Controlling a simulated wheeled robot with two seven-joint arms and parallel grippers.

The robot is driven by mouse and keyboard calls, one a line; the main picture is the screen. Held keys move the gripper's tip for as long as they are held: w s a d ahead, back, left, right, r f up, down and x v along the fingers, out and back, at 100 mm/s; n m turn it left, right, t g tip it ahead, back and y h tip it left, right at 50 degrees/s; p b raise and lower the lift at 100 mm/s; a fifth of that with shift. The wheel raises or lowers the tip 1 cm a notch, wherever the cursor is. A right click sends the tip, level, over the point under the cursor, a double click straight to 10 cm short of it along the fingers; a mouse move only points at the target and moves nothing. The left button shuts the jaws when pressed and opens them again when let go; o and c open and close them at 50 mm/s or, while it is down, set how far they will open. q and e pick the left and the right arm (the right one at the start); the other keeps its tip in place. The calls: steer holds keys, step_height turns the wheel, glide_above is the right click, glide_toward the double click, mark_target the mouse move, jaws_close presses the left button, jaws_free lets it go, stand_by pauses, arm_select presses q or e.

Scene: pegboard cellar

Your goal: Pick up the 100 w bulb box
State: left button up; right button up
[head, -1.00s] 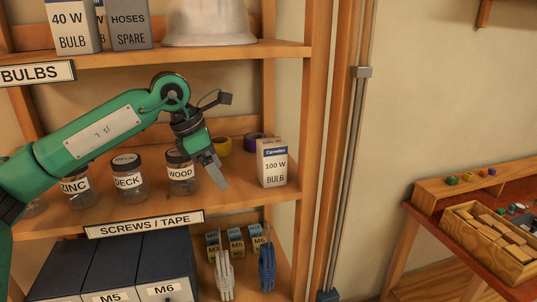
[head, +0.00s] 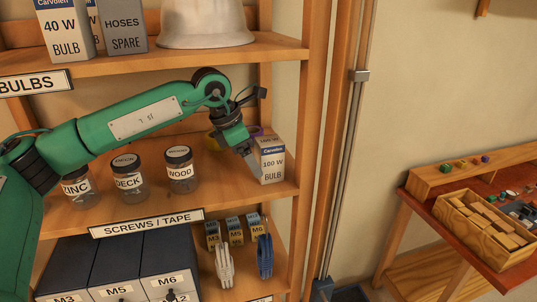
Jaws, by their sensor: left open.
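The 100 W bulb box (head: 272,164) is a small white and tan carton with a blue band. It stands upright at the right end of the middle shelf (head: 215,199), labelled SCREWS / TAPE. My left gripper (head: 252,168) is at the box's left side, pointing down and to the right, and it hides part of the box's left edge. Its fingers overlap in this view, and I cannot tell whether they touch the box. It is open, and the box still stands on the shelf. My right gripper is not in view.
ZINC, DECK and WOOD jars (head: 180,171) stand left of the box. Tape rolls (head: 216,139) sit behind my gripper. The shelf post (head: 316,130) rises close to the right.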

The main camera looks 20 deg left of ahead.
mark_target(266, 156)
arm_select(q)
steer(key=w+d+p, duration=0.2)
steer(key=d, duration=0.1)
steer(key=shift+w+d+p, duration=0.1)
steer(key=shift+w+p, duration=0.05)
steer(key=shift+p, duration=0.15)
steer(key=shift+w+d+f, duration=0.1)
steer(key=shift+f, duration=0.2)
steer(key=shift+f+p, duration=0.25)
steer(key=shift+p, duration=0.05)
steer(key=c, duration=0.9)
steer(key=shift+c, duration=0.9)
steer(key=shift+r, duration=0.15)
